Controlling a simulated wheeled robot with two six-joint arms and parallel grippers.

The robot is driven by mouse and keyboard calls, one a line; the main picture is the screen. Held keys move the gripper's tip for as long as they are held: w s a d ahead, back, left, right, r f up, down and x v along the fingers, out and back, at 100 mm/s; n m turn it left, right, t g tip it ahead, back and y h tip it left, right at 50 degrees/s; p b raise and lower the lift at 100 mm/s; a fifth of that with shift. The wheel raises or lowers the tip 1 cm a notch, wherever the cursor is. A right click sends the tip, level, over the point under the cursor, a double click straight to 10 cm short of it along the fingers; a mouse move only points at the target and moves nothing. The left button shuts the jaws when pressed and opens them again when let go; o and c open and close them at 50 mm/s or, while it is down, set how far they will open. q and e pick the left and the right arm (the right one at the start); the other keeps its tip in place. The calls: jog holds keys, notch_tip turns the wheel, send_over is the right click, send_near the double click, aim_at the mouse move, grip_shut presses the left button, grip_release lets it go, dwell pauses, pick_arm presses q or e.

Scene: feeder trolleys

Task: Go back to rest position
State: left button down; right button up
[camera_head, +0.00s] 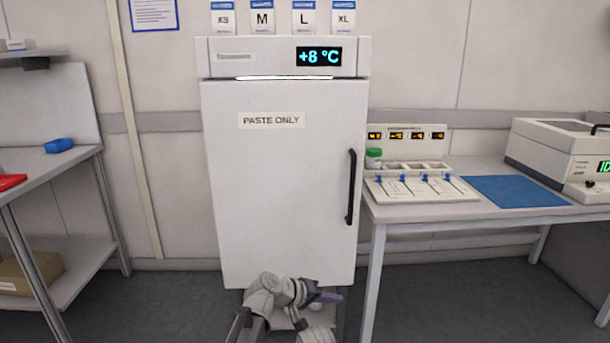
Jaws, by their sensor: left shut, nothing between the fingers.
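My left arm comes in at the bottom centre, in front of the lower part of the white fridge (275,190). My left gripper (334,297) is small and dark in this view, points to the right, and is shut and empty. It shows just below the bottom edge of the fridge door. The fridge door is closed, with a black upright handle (351,187) on its right side. My right gripper is not in view.
A table (485,213) stands right of the fridge, with a tool rack (420,187), a green-lidded jar (373,158), a blue mat (515,191) and a white machine (560,155). A grey trolley (40,172) at left holds blue (59,145) and red (10,181) items. Grey floor (170,300) between is clear.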

pick_arm(q)
jog(key=s+a+f+g+y, duration=0.1)
jog(key=s+a+f+y, duration=0.4)
jog(key=a, duration=0.4)
jog(key=s+a+f+g+y, duration=0.2)
jog(key=s+a, duration=0.5)
jog(key=a, duration=0.2)
jog(key=s+a+f+g+y, duration=0.1)
jog(key=s+a+f+y, duration=0.4)
jog(key=a, duration=0.4)
jog(key=s+d+r+m+g, duration=0.1)
jog(key=s+d+m, duration=0.15)
jog(key=d, duration=0.25)
jog(key=s+d+r+m, duration=0.1)
jog(key=s+d+m, duration=0.1)
jog(key=s+d, duration=0.3)
notch_tip(320, 180, up, 33)
jog(key=d+p, duration=0.1)
jog(key=p, duration=3.2)
jog(key=shift+w, duration=0.45)
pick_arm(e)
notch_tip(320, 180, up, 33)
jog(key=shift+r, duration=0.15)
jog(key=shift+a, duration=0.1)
pick_arm(q)
jog(key=shift+w+d, duration=0.1)
